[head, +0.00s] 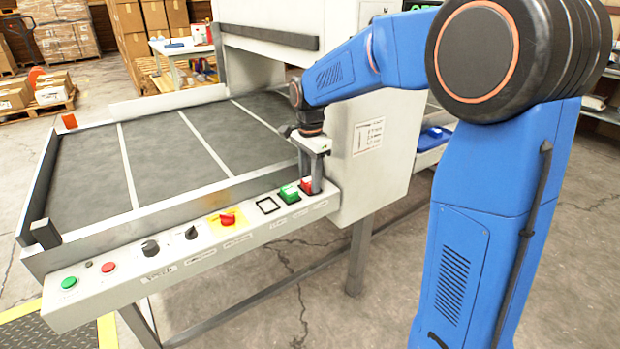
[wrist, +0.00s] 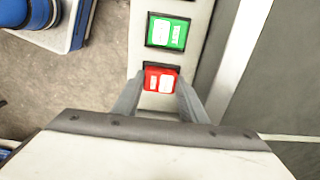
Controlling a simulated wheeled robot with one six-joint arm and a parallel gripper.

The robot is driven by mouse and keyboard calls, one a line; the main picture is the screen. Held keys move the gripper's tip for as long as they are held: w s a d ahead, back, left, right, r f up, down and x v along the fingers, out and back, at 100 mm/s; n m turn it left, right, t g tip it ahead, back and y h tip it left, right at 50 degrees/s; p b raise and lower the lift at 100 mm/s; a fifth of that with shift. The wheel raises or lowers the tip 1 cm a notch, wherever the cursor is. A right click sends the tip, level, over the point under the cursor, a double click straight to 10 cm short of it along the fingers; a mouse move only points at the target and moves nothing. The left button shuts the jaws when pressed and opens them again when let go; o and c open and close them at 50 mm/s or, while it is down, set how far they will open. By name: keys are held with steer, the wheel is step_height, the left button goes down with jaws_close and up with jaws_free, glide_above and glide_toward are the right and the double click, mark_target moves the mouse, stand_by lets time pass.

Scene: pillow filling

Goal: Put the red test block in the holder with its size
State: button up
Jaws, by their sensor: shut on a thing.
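The red test block (wrist: 153,80) with a white label is between the two fingers of my gripper (wrist: 160,96) in the wrist view. In the head view my gripper (head: 311,186) points down at the right end of the front panel, shut on the red block (head: 306,186). A black holder rim shows along the block's edge in the wrist view. I cannot tell whether the block is fully seated. A green block (wrist: 166,32) sits in the neighbouring holder, also in the head view (head: 289,194).
The panel (head: 130,285) carries a yellow plate with a red switch (head: 228,219), dark knobs (head: 151,248) and buttons. The grey conveyor bed (head: 75,185) lies behind it. A white machine housing (head: 375,150) stands close right of my gripper. A small orange-red piece (head: 69,121) is at the far-left corner.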

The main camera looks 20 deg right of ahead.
mark_target(310, 181)
steer(key=o, duration=1.1)
steer(key=shift+s+f, duration=0.15)
steer(key=shift+f, duration=0.55)
steer(key=shift+c, duration=0.2)
steer(key=shift+r, duration=0.15)
step_height(310, 181, up, 12)
steer(key=s+d+r+n, duration=0.2)
steer(key=s+n, duration=0.1)
steer(key=s, duration=0.5)
steer(key=s+d+f+n+t, duration=0.1)
steer(key=s+f+n, duration=0.2)
steer(key=s, duration=0.5)
steer(key=s+d+f+n+t, duration=0.2)
steer(key=s+f+n, duration=0.2)
steer(key=s, duration=0.4)
steer(key=s+d+f+n+t, duration=0.1)
steer(key=s+f+n, duration=0.3)
steer(key=s, duration=0.5)
steer(key=shift+d+f+t, duration=0.3)
steer(key=shift+d+f, duration=0.15)
steer(key=shift+d, duration=0.05)
